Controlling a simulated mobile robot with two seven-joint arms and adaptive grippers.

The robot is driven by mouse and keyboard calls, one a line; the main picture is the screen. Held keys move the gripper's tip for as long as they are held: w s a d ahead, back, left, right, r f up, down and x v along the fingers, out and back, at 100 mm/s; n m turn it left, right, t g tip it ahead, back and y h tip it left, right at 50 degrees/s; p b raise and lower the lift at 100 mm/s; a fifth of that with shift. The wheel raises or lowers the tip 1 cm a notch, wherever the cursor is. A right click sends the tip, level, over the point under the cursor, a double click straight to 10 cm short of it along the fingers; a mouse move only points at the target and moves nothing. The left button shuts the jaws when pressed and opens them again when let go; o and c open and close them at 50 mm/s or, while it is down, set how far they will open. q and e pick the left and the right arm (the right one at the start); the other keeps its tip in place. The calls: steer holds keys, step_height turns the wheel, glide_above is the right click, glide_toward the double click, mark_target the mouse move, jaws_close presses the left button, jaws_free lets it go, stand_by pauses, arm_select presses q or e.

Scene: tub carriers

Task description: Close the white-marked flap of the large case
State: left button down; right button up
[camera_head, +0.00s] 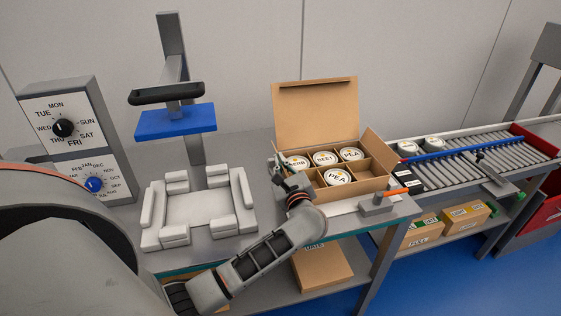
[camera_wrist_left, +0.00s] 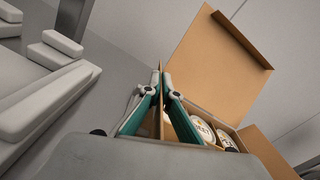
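The large case (camera_head: 350,192) is an open cardboard box with dividers on the table. Its tall back flap (camera_head: 318,112) stands up and its right flap (camera_head: 378,148) tilts outward. Several white-lidded tubs sit inside, among them a BEET tub (camera_head: 325,159). My left gripper (camera_head: 277,165) is at the case's left side. In the left wrist view its two teal fingertips (camera_wrist_left: 162,78) close on either side of a thin upright cardboard panel, the left flap (camera_wrist_left: 162,112). I cannot make out a white mark on any flap. My right gripper is not in view.
A white padded fixture (camera_head: 198,208) lies left of the case, with a blue-plated stand (camera_head: 175,122) behind it. A dial board (camera_head: 75,130) stands at far left. A roller conveyor (camera_head: 470,158) runs to the right. A small grey device (camera_head: 378,203) sits by the table's front right edge.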

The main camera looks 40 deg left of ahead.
arm_select(q)
steer(key=m, duration=0.1)
steer(key=w+d+m, duration=0.1)
steer(key=m, duration=0.1)
steer(key=shift+r+b, duration=0.2)
steer(key=shift+b, duration=0.1)
steer(key=shift+w+d+m, duration=0.25)
steer(key=shift+w+m, duration=0.1)
steer(key=shift+m, duration=0.65)
steer(key=shift+w+d+m, duration=0.25)
steer(key=shift+w+m, duration=0.05)
steer(key=shift+m, duration=0.7)
steer(key=shift+f, duration=0.1)
steer(key=c, duration=2.3)
jaws_free()
steer(key=shift+c, duration=0.2)
steer(key=v, duration=1.2)
